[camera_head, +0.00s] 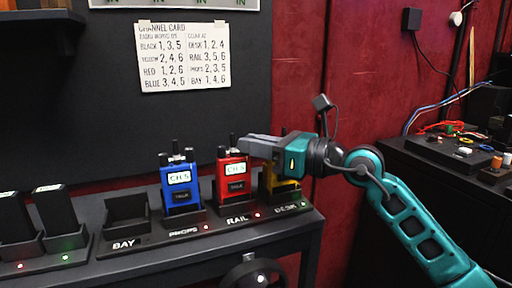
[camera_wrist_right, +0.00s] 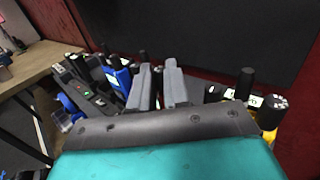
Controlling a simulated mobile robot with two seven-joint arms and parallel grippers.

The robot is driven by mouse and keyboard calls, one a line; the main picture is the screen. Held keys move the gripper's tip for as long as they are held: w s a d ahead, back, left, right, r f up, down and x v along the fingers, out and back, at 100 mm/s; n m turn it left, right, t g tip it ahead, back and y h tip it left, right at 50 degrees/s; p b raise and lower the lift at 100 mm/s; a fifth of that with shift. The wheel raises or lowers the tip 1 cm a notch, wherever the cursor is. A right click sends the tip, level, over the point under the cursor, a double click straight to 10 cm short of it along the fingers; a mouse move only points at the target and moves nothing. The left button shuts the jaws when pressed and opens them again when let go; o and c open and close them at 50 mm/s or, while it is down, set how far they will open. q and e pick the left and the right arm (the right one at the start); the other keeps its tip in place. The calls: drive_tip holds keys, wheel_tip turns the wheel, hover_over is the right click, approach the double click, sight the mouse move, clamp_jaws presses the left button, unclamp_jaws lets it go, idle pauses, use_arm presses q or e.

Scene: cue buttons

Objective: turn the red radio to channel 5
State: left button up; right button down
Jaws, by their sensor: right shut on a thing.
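The red radio (camera_head: 232,176) stands upright in the cradle labelled RAIL. Its lit screen shows a CH number; the digit is small and looks like 5 or 6. My right gripper (camera_head: 247,146) reaches in from the right at the top of the red radio. It is shut on what seems to be the radio's top knob, which the fingers hide. In the right wrist view the two fingers (camera_wrist_right: 158,82) are close together, and the red radio is hidden behind them. My left gripper is not in view.
A blue radio (camera_head: 180,185) stands left, in the PROPS cradle. A yellow radio (camera_head: 283,184), partly behind my gripper, is in the DESK cradle. The BAY cradle (camera_head: 128,214) is empty. Black handsets (camera_head: 54,209) stand far left. A channel card (camera_head: 184,57) hangs above.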

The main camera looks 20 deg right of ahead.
drive_tip(key=shift+w+d+f+n+g+y+b, duration=0.1)
drive_tip(key=shift+n+g+y+b, duration=0.5)
drive_tip(key=shift+g+y+b, duration=0.15)
drive_tip(key=c, duration=1.1)
unclamp_jaws()
drive_tip(key=b+v, duration=0.2)
drive_tip(key=v, duration=1.1)
